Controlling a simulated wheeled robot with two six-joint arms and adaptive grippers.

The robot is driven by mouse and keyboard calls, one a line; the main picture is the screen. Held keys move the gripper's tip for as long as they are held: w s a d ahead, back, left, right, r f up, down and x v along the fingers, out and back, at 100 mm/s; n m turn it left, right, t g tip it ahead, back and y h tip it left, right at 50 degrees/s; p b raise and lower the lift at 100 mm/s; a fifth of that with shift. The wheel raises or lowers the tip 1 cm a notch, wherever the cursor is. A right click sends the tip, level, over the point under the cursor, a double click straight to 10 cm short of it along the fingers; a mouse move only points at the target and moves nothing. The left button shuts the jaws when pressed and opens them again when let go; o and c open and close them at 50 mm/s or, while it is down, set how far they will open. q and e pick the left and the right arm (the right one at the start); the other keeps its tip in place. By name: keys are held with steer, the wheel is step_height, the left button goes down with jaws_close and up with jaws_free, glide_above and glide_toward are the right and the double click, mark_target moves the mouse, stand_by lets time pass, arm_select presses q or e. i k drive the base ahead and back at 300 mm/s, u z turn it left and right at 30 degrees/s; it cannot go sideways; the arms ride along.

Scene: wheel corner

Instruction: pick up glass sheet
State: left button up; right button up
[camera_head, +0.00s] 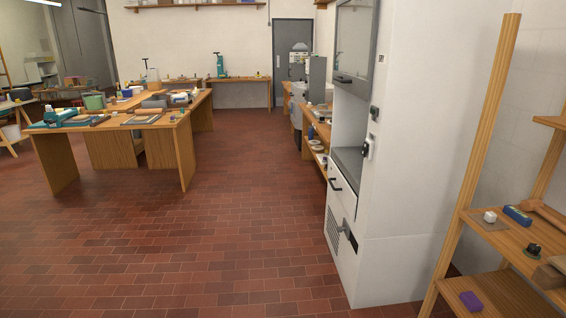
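I cannot make out a loose glass sheet in the head view. Flat items, too small to identify, lie on the wooden workbench (155,121) at the left. A tall white cabinet (395,200) at the right has a grey-framed glazed front panel (354,40), which is part of the cabinet. Neither of my grippers is in view.
A wooden shelf rack (480,150) stands close at the right, holding a blue box (517,215), a white cube (490,216) and a purple block (471,301). Low shelving (316,140) stands beyond the cabinet. The red tile floor (230,230) is clear toward the grey door (291,60).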

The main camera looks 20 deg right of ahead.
mark_target(489, 221)
steer(key=z, duration=0.2)
steer(key=i, duration=1.25)
steer(key=z, duration=0.95)
steer(key=i, duration=0.8)
steer(key=z, duration=0.85)
